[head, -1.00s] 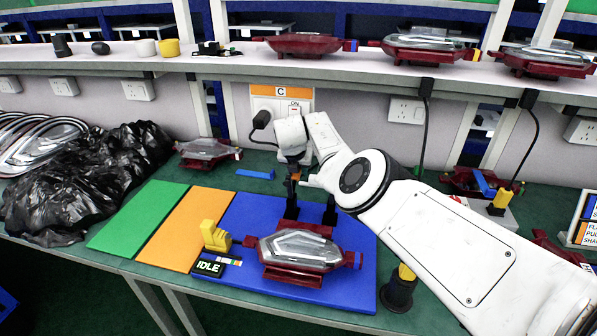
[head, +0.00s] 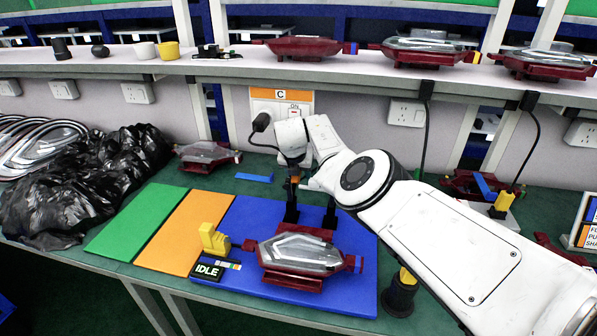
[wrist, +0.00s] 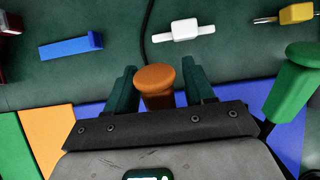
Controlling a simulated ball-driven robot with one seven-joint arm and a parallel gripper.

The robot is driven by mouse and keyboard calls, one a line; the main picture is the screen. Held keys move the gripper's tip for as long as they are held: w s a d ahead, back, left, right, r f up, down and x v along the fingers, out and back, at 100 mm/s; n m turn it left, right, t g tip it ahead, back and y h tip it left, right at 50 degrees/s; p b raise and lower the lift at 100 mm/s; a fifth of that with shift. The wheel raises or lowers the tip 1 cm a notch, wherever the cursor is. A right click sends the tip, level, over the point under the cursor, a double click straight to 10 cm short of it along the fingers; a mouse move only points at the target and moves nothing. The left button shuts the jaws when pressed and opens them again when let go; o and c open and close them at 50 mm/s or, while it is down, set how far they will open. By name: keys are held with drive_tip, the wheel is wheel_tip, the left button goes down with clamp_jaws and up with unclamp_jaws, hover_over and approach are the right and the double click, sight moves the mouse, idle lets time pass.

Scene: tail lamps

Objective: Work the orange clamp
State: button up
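In the wrist view an orange rounded knob (wrist: 155,82), which I take for the clamp's handle, stands upright between my fingers. My gripper (wrist: 160,88) is open, with a dark finger on each side of the knob and a visible gap to both. In the head view a small orange part (head: 295,180) shows by my wrist, and my gripper (head: 310,215) is behind the red and clear tail lamp (head: 300,255). The lamp sits on the blue mat (head: 345,297).
A green-handled part (wrist: 294,80) stands right of my gripper. A yellow block (head: 213,238) and an IDLE display (head: 208,270) stand left of the lamp. A dark holder with a yellow top (head: 400,292) is at right.

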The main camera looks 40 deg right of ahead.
sight(295, 178)
drive_tip(key=shift+r, duration=0.1)
drive_tip(key=p+v, duration=0.1)
drive_tip(key=p, duration=0.3)
drive_tip(key=shift+a+r, duration=0.1)
drive_tip(key=shift+r, duration=0.3)
drive_tip(key=p+v, duration=0.6)
drive_tip(key=p, duration=0.6)
drive_tip(key=shift+s+a+r+p, duration=0.1)
drive_tip(key=shift+r+p, duration=0.05)
drive_tip(key=shift+p, duration=0.25)
drive_tip(key=shift+s, duration=0.1)
drive_tip(key=shift+s+r, duration=0.15)
drive_tip(key=shift+v, duration=0.95)
drive_tip(key=shift+a, duration=0.15)
